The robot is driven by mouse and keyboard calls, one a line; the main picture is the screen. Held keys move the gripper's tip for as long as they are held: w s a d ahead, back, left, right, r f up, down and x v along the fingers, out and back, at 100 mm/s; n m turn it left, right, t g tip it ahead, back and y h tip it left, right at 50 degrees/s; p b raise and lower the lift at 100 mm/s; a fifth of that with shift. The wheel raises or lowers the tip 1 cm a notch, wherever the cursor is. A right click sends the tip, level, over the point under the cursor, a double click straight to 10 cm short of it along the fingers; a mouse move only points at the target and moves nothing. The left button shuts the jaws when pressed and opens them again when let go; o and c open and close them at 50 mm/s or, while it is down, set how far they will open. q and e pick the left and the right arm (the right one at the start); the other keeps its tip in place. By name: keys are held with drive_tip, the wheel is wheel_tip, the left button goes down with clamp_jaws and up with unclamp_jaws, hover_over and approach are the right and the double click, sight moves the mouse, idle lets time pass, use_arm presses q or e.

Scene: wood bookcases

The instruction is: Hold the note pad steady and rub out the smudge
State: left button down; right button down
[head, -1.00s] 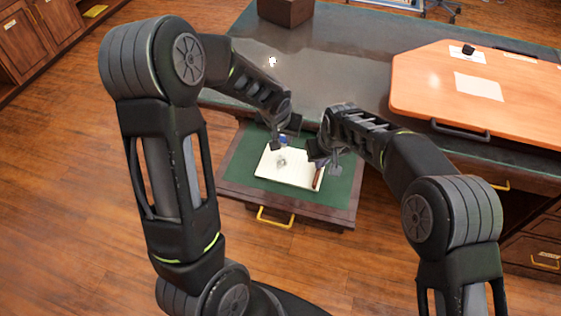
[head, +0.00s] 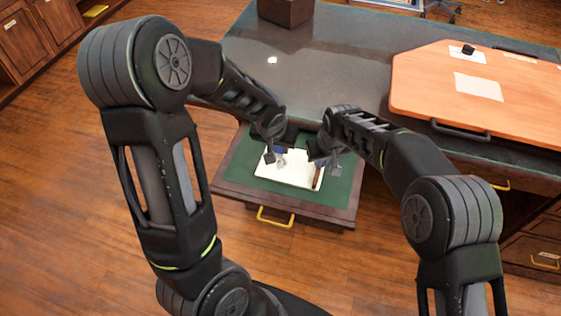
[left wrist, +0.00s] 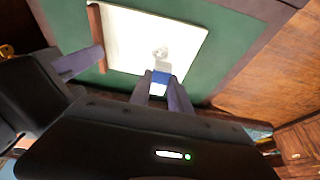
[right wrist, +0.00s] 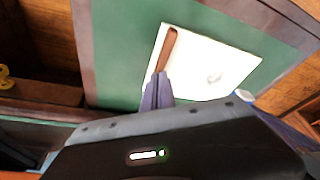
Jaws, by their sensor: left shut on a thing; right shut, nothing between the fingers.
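The white note pad (head: 300,172) with a brown strip (right wrist: 166,50) along one edge lies on a green-lined surface. My left gripper (head: 277,158) is shut on a blue-and-white eraser (left wrist: 161,77), at the page close beside the smudge. I cannot tell whether the eraser touches the paper. My right gripper (right wrist: 157,90) is shut and empty, its fingertips at the end of the brown strip. Contact there is unclear.
The green lining (head: 342,185) belongs to a pulled-out drawer with a yellow handle (head: 275,217). The dark desk top (head: 330,70) is behind it. An orange board (head: 430,90) with a dark handle lies at the right. A brown box (head: 286,10) stands at the back.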

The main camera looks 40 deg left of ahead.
use_arm(q)
drive_tip(key=shift+s+d+f, duration=0.1)
drive_tip(key=shift+s+d, duration=0.2)
drive_tip(key=shift+s, duration=0.5)
drive_tip(key=shift+s+d+f, duration=0.1)
drive_tip(key=shift+s+d, duration=0.15)
drive_tip(key=shift+s, duration=0.55)
drive_tip(key=shift+r, duration=0.1)
wheel_tip(320, 180, up, 5)
drive_tip(key=shift+r, duration=0.2)
drive_tip(key=shift+f, duration=3.8)
drive_tip(key=shift+w, duration=0.1)
drive_tip(key=shift+w+a+f, duration=0.1)
drive_tip(key=shift+w+a, duration=0.2)
drive_tip(key=shift+w, duration=0.5)
drive_tip(key=shift+w+a+f, duration=0.1)
drive_tip(key=shift+w+a, duration=0.15)
drive_tip(key=shift+w, duration=0.55)
drive_tip(key=shift+w+a, duration=0.3)
drive_tip(key=shift+w, duration=0.55)
drive_tip(key=shift+w+a, duration=0.3)
drive_tip(key=shift+w, duration=0.5)
